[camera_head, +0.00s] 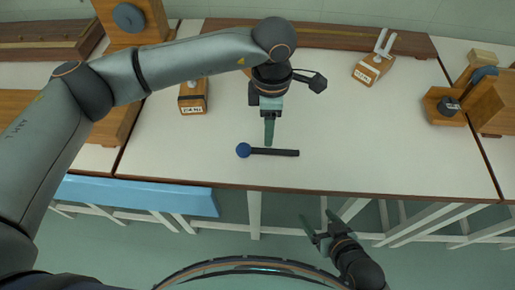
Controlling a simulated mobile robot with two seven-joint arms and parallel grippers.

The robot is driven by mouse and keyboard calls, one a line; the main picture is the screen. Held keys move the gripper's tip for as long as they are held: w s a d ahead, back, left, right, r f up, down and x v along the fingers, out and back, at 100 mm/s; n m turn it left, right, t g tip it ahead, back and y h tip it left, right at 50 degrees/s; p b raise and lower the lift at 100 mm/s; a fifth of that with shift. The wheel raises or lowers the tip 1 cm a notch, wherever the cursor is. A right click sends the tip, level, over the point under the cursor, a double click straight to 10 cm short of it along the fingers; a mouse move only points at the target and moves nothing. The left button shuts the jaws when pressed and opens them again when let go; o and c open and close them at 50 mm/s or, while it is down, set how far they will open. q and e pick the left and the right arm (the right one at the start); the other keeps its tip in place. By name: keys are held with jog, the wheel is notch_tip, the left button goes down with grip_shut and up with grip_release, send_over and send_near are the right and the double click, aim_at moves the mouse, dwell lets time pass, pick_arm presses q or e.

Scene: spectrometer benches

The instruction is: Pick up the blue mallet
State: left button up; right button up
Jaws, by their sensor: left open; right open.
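The blue mallet (244,150) lies on the white bench top (350,150), near its front edge. Its round blue head is on the left and its dark handle (275,152) points right. My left gripper (269,143) comes from the upper left and points toward the front edge. Its fingertips are right above or just behind the handle near the head; the gap between them is hard to see, and I cannot tell whether they touch it. My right gripper (323,217) is open and empty in front of the bench, below its edge in the picture.
A labelled wooden block (193,97) stands left of the mallet. A wooden block with two white prongs (374,67) stands at the back right. A wooden apparatus with dark knobs (445,106) is at the right. The bench right of the mallet is clear.

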aim_at(264, 150)
pick_arm(q)
notch_tip(264, 150, down, 3)
jog(key=shift+f, duration=0.1)
jog(key=f, duration=0.5)
jog(key=shift+a, duration=0.4)
grip_shut()
